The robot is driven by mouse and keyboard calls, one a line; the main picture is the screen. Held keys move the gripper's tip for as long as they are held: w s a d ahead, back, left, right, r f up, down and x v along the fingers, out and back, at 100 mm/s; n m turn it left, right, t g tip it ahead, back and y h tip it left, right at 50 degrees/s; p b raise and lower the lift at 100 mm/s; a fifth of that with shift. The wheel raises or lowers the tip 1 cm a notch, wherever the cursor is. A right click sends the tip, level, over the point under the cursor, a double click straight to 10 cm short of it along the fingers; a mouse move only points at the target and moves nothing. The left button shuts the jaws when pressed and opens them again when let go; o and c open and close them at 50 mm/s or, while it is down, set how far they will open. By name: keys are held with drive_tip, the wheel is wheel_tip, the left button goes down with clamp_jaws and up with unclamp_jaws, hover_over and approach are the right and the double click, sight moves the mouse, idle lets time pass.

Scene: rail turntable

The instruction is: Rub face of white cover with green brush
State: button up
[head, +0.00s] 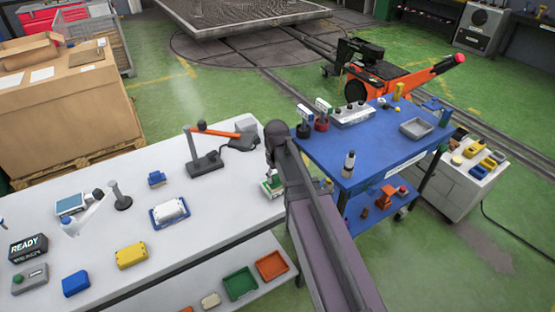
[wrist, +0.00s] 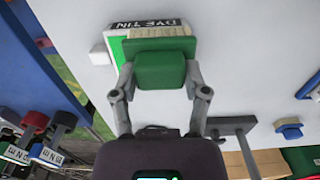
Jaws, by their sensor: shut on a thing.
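My gripper (wrist: 160,76) is shut on the green brush (wrist: 160,68), one finger on each side of its block. The brush's pale bristles (wrist: 150,31) point away from my wrist and overlap the tin labelled DYE TIN (wrist: 133,24). I cannot tell whether they touch it. In the head view, my arm hides most of the gripper at the white table's right end. A white rounded piece, which looks like the white cover (head: 171,209), lies in a blue tray (head: 157,222) mid-table, well left of my gripper.
A grey stand (head: 205,162) with an orange arm is behind the cover, and a grey post (head: 121,199) is to its left. A yellow block (head: 131,256) and a READY sign (head: 28,247) are nearer the front. A blue cart (head: 365,158) stands right of my arm.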

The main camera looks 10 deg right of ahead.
drive_tip(key=shift+w+d+r, duration=0.1)
drive_tip(key=shift+w, duration=0.05)
drive_tip(key=w+r+p, duration=0.3)
drive_tip(key=p, duration=0.1)
drive_tip(key=shift+d+r, duration=0.25)
drive_tip(key=shift+r, duration=0.15)
drive_tip(key=shift+s+f, duration=0.1)
drive_tip(key=shift+f, duration=0.1)
drive_tip(key=shift+f+b, duration=2.25)
drive_tip(key=shift+b, duration=0.15)
drive_tip(key=shift+f+b, duration=0.55)
drive_tip(key=shift+b, duration=0.05)
drive_tip(key=shift+r, duration=0.1)
idle(0.6)
wheel_tip(320, 180, up, 7)
drive_tip(key=p, duration=0.7)
idle(0.4)
